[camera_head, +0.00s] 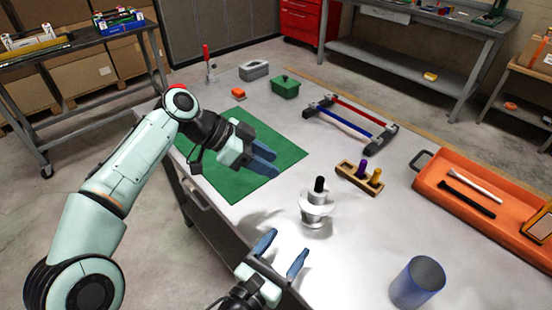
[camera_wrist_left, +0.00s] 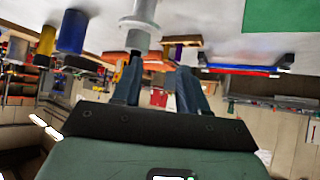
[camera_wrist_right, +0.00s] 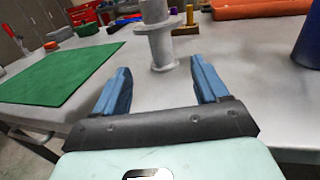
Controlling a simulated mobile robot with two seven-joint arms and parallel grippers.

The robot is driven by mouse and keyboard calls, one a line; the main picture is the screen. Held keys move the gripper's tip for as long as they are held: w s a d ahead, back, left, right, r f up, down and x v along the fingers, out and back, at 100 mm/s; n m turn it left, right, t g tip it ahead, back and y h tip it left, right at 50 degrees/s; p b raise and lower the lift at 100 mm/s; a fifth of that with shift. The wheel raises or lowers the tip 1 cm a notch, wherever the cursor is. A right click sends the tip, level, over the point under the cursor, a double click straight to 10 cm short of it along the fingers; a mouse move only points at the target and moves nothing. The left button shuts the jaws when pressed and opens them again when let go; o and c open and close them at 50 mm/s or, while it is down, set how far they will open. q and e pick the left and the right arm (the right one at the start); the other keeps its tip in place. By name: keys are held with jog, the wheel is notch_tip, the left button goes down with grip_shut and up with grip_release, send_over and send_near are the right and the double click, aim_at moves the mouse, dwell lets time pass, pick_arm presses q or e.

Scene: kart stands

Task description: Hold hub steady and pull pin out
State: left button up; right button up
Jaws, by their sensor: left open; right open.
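The white flanged hub (camera_head: 315,209) stands upright on the grey table, with a black pin (camera_head: 320,184) sticking up from its top. My left gripper (camera_head: 268,160) is open and empty above the green mat, to the left of the hub and apart from it. In the left wrist view the hub (camera_wrist_left: 138,24) appears upside down beyond the fingers. My right gripper (camera_head: 283,250) is open and empty at the table's near edge, in front of the hub. In the right wrist view the hub (camera_wrist_right: 156,45) stands beyond and between the open fingers; its top is cut off.
A wooden block (camera_head: 350,177) with purple and yellow pegs stands behind the hub. A blue cylinder (camera_head: 417,283) stands at the near right. An orange tray (camera_head: 440,192) lies at right, a rack with red and blue bars (camera_head: 350,122) behind. The green mat (camera_head: 220,185) is bare.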

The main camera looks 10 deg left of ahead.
aim_at(315, 207)
jog(key=shift+w+d, duration=0.1)
jog(key=shift+w, duration=0.1)
jog(key=x, duration=1.3)
pick_arm(q)
jog(key=s+d+r+m, duration=0.1)
jog(key=s+d+r+m+g, duration=0.1)
jog(key=shift+d+r+h, duration=0.25)
jog(key=shift+d+h, duration=0.1)
jog(key=shift+h, duration=0.05)
